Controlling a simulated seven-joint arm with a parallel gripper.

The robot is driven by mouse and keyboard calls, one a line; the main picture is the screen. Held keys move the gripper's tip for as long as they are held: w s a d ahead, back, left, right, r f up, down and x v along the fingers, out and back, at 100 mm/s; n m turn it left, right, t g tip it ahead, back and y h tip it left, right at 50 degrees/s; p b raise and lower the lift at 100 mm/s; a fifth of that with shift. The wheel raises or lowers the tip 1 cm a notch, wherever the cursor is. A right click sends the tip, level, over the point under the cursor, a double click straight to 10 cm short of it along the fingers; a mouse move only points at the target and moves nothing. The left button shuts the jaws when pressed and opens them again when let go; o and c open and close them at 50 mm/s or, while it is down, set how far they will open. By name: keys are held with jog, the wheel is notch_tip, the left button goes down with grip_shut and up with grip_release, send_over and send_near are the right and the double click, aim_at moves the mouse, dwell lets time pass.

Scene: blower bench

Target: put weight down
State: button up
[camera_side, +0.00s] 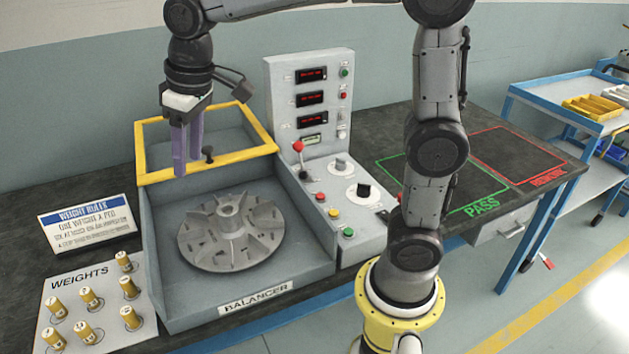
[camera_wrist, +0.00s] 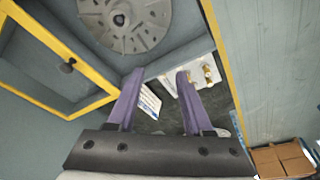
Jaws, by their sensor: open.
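Several brass weights (camera_side: 88,298) with pale tops stand on the white WEIGHTS board (camera_side: 130,332) at the lower left of the side view. A few also show in the wrist view (camera_wrist: 208,74), partly hidden by a finger. My gripper (camera_side: 187,168) has purple fingers pointing down near the yellow-framed cover (camera_side: 240,153) of the balancer (camera_side: 175,312). In the wrist view my gripper (camera_wrist: 159,76) is open, with nothing between its fingers. The grey finned rotor (camera_side: 232,240) sits in the balancer's open bay and shows at the top of the wrist view (camera_wrist: 125,20).
A control panel (camera_side: 309,100) rises to the right of the bay. A WEIGHT RULES sign (camera_side: 88,224) stands left. The green PASS area (camera_side: 430,180) and red area (camera_side: 517,155) are empty.

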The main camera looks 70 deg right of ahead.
jog(key=s+d+f+t, duration=0.1)
jog(key=s+d+f, duration=0.1)
jog(key=s, duration=0.8)
jog(key=s+d+f+m+t, duration=0.1)
jog(key=s+d+f, duration=0.1)
jog(key=s, duration=0.9)
jog(key=shift+d+f+m+t, duration=0.3)
jog(key=shift+d+f+t, duration=0.1)
jog(key=shift+d, duration=0.35)
jog(key=shift+r, duration=0.1)
